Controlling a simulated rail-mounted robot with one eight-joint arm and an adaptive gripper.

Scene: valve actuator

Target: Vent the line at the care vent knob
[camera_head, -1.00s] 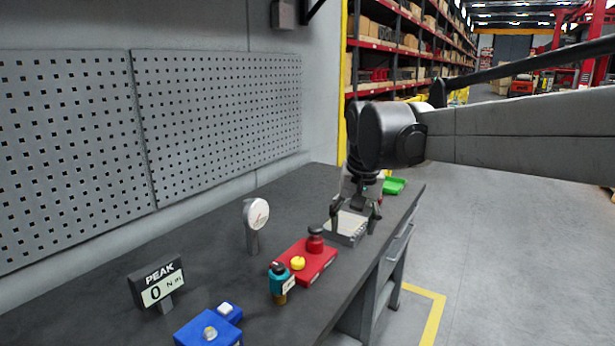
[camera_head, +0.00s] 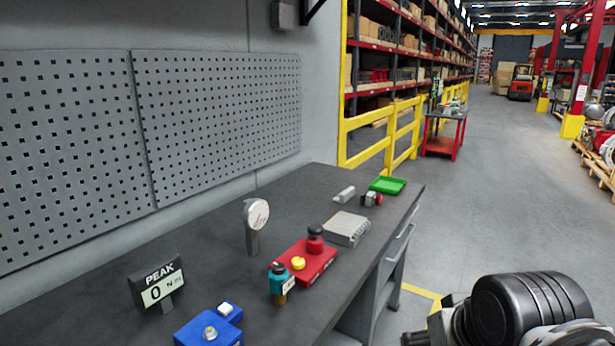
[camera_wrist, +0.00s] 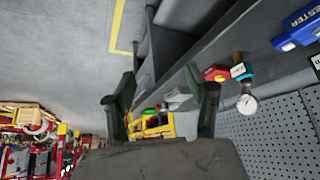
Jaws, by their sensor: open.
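No label reading "care vent" is legible, so I cannot tell for certain which knob it is. On the dark bench, a red block (camera_head: 318,266) carries a yellow knob (camera_head: 298,263) and a dark red knob (camera_head: 315,240). A teal-capped fitting (camera_head: 278,275) with a brass base and a white tag stands in front of it. In the wrist view the red block (camera_wrist: 216,74) and teal fitting (camera_wrist: 241,70) appear beyond my right finger. My gripper (camera_wrist: 160,85) is open and empty, away from the bench. In the head view its fingers are not clearly visible.
A round gauge (camera_head: 257,214) stands behind the red block. A grey block (camera_head: 346,229), a green tray (camera_head: 387,185) and small parts lie farther back. A PEAK display (camera_head: 158,285) and a blue tester (camera_head: 209,330) are in front. Open floor lies right of the bench.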

